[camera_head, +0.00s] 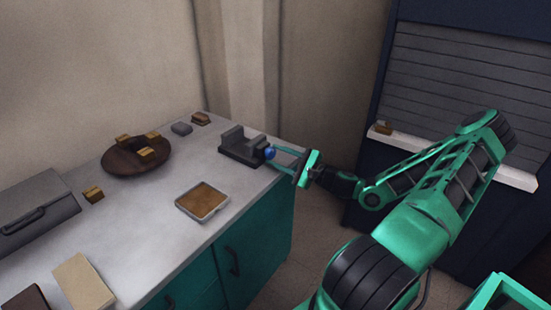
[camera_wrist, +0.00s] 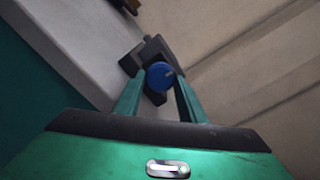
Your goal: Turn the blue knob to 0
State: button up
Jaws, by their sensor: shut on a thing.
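The blue knob (camera_head: 269,153) is on the front of a dark grey block-shaped device (camera_head: 237,143) near the right end of the counter. In the wrist view the blue knob (camera_wrist: 160,76) is round, with a small pale mark near its right edge. The dark device (camera_wrist: 152,50) shows behind it. My gripper (camera_head: 278,157) reaches in from the right, level with the knob. In the wrist view my gripper's fingers (camera_wrist: 160,92) are on either side of the knob, shut on it. No scale or numbers are readable.
The counter (camera_head: 140,220) holds a round brown board (camera_head: 118,162) with several small tan blocks, a shallow tray (camera_head: 203,214) with a brown inside, and a grey lidded box (camera_head: 38,215) at left. A shuttered dark cabinet (camera_head: 460,80) with a pale ledge stands at right.

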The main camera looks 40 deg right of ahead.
jog(key=o, duration=1.1)
jog(key=shift+c, duration=0.2)
jog(key=v, duration=1)
jog(key=shift+s, duration=0.35)
jog(key=shift+d, duration=0.1)
